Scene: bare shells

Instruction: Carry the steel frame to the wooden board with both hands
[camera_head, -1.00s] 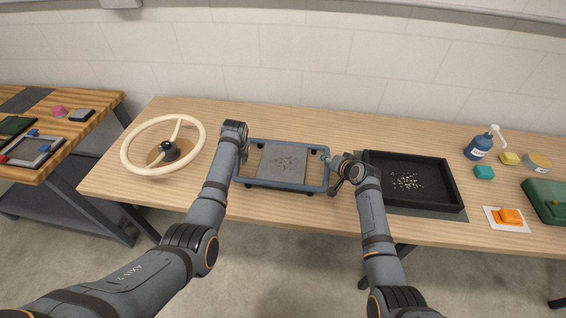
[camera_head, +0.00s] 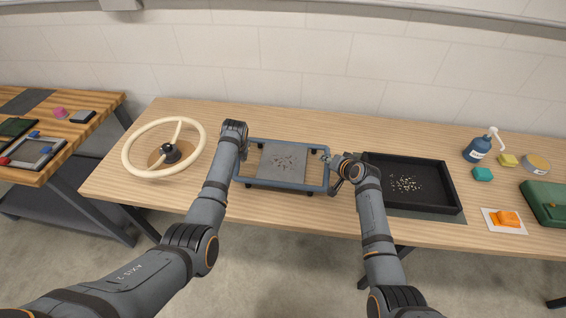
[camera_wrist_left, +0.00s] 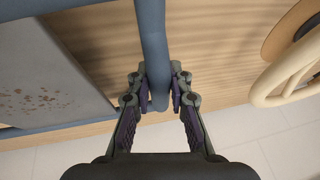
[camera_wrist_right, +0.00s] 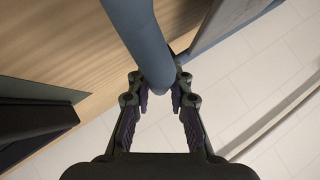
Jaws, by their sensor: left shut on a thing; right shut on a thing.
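The steel frame (camera_head: 285,185) is a blue-grey rectangle with dark feet, in the middle of the pale table in the head view. My left gripper (camera_head: 243,153) is shut on its left bar (camera_wrist_left: 152,50), also seen in the left wrist view (camera_wrist_left: 160,95). My right gripper (camera_head: 333,162) is shut on its right bar (camera_wrist_right: 145,40), also seen in the right wrist view (camera_wrist_right: 160,95). The frame looks level; whether its feet touch the table I cannot tell. I cannot make out a separate wooden board; a striped wooden tabletop (camera_head: 88,98) stands at the left.
A speckled grey plate (camera_head: 283,150) shows within the frame's outline. A cream wheel (camera_head: 126,140) is left of it, a black tray (camera_head: 430,178) close to its right. A bottle (camera_head: 477,150), small blocks and a green box (camera_head: 548,200) are further right. The striped tabletop holds several items.

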